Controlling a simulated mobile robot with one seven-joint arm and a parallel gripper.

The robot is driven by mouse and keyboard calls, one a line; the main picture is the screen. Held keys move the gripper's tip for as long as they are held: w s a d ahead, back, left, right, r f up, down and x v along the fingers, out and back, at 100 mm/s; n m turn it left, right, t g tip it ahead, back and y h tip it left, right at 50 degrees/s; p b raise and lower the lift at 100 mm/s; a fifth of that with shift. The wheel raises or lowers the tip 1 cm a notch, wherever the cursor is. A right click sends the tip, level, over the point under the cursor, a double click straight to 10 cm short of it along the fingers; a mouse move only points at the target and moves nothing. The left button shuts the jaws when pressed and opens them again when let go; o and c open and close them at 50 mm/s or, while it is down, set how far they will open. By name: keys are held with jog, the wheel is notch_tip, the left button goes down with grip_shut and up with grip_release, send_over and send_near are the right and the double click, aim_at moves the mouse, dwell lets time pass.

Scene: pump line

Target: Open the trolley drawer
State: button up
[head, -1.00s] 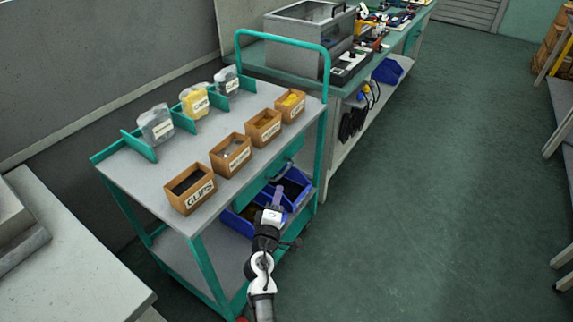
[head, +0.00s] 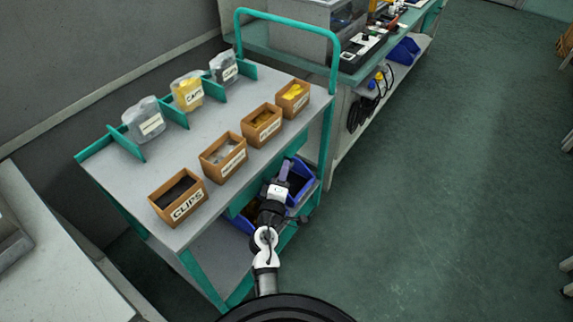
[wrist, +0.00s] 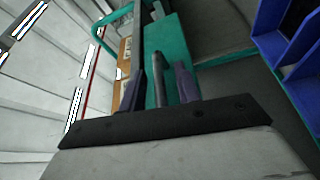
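The trolley (head: 225,105) is teal with a grey top. Its teal drawer front (head: 238,206) shows under the top's near edge and looks flush with the frame. My gripper (head: 287,166) is at the drawer front's right part, and my arm hides some of it. In the wrist view, the teal drawer front (wrist: 172,42) lies ahead with a grey bar handle (wrist: 158,68). The two fingers of my gripper (wrist: 159,90) are apart, one on each side of the handle, with gaps visible. I cannot tell how deep the handle sits between them.
Labelled boxes, such as the clips box (head: 180,197), stand along the top's near edge. Blue bins (head: 298,180) sit on the shelf below; one also shows in the wrist view (wrist: 275,35). A grey table (head: 50,265) is at left.

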jog(key=shift+w, duration=0.15)
jog(key=shift+c, duration=0.4)
grip_shut()
jog(key=shift+d, duration=0.1)
